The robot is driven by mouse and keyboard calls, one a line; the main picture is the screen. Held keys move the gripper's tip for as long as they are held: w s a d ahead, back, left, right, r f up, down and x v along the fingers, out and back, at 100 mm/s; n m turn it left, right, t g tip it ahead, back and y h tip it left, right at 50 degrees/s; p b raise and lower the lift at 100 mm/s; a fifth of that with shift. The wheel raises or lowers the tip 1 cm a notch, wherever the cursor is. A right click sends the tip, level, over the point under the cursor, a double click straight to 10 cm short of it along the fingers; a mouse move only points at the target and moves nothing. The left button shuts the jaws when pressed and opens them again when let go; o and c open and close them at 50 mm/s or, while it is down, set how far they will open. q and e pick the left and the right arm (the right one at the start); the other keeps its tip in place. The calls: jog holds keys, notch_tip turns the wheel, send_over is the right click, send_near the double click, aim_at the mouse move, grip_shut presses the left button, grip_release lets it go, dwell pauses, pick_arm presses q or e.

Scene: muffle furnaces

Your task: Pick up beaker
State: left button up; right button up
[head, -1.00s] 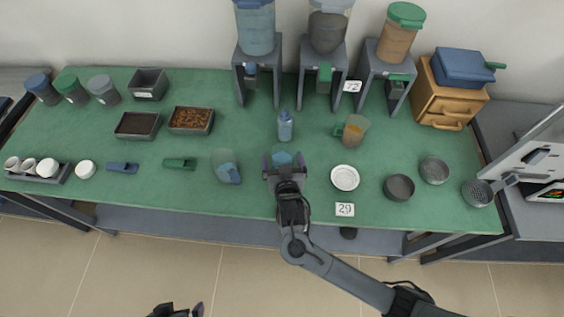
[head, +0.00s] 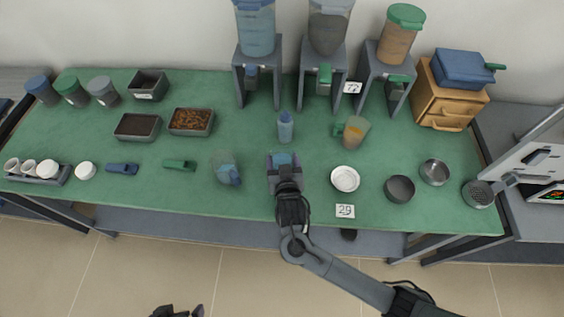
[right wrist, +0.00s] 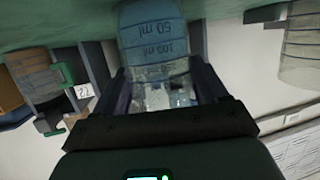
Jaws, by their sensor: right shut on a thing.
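A clear beaker with blue contents (head: 283,159) is near the front middle of the green table top. It also shows in the right wrist view (right wrist: 155,45), with its ml marks. My right gripper (head: 284,162) is shut on this beaker, one finger on each side, and its arm covers part of it. I cannot tell whether the beaker touches the table. Another similar jug-like vessel with a blue part (head: 226,170) stands to the left. My left gripper (head: 177,312) shows only in part at the bottom edge, off the table; its jaws are unclear.
A blue-capped bottle (head: 285,128) stands just behind the beaker. A tilted cup with orange contents (head: 353,133), a white dish (head: 345,179) and a number card (head: 345,211) lie to the right. Dispensers on stands (head: 255,70) line the back. Green table is clear between the beaker and left vessel.

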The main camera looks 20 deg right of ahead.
jog(key=shift+r, duration=0.15)
jog(key=shift+r, duration=0.55)
jog(key=s+d+r+p, duration=0.3)
jog(key=d+r, duration=0.6)
jog(key=d, duration=0.2)
jog(key=shift+s+r, duration=0.35)
jog(key=shift+s, duration=0.05)
